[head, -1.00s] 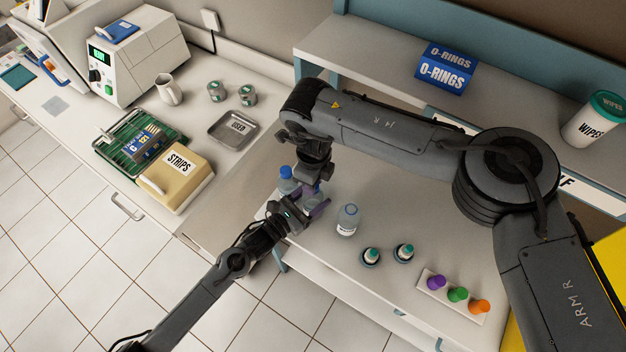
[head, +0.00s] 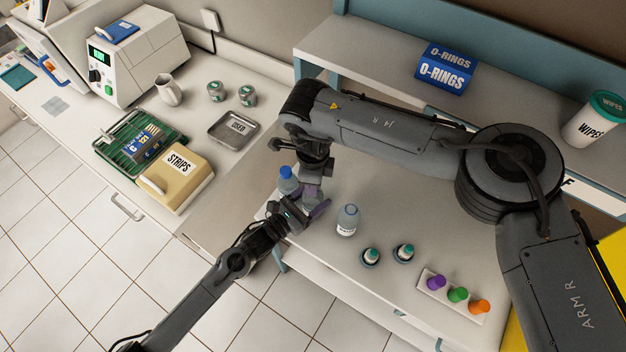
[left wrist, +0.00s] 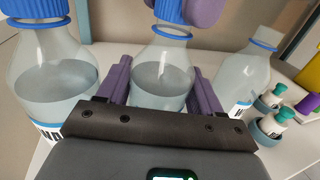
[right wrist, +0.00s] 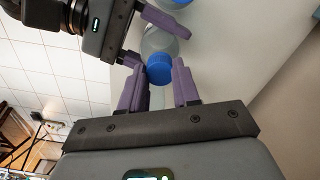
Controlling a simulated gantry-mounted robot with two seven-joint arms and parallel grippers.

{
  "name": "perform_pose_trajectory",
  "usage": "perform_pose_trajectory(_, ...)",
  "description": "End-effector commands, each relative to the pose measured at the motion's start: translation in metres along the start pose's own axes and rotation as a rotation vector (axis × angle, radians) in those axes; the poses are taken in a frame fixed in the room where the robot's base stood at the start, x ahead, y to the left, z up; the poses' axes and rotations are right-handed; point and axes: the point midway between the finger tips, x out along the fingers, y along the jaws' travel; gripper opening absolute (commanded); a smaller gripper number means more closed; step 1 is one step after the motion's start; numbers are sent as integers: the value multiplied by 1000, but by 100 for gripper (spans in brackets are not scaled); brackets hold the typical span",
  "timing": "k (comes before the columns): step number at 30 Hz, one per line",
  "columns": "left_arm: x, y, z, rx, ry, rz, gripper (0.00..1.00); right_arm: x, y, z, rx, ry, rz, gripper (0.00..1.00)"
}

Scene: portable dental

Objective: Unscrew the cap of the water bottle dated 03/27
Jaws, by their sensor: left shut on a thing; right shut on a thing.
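Three clear water bottles with blue neck rings show in the left wrist view. My left gripper (left wrist: 162,88) is shut around the body of the middle bottle (left wrist: 160,80), which stands upright. My right gripper (right wrist: 160,84) is shut on that bottle's blue cap (right wrist: 159,68) from above; one of its purple fingers shows beside the cap in the left wrist view. A blue-capped bottle (left wrist: 45,75) stands on the left, and a bottle (left wrist: 245,75) with no cap visible stands on the right. No date is readable on any label. My arms partly hide the held bottle in the head view.
Two small teal-topped bottles (head: 371,256) and a rack (head: 425,279) with purple, green and orange caps are to the right on the table. My right arm spans above the table. A used tray (head: 244,115) and strips box (head: 186,188) sit on the left counter.

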Motion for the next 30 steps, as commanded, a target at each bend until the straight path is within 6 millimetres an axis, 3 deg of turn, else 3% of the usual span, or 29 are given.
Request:
perform_pose_trajectory(18, 0, 0, -1, 0, 2, 0, 0, -19, 0, 0, 1, 0, 0, 0)
perform_pose_trajectory(30, 0, 0, -1, 0, 2, 0, 0, -21, 0, 0, 1, 0, 0, 0)
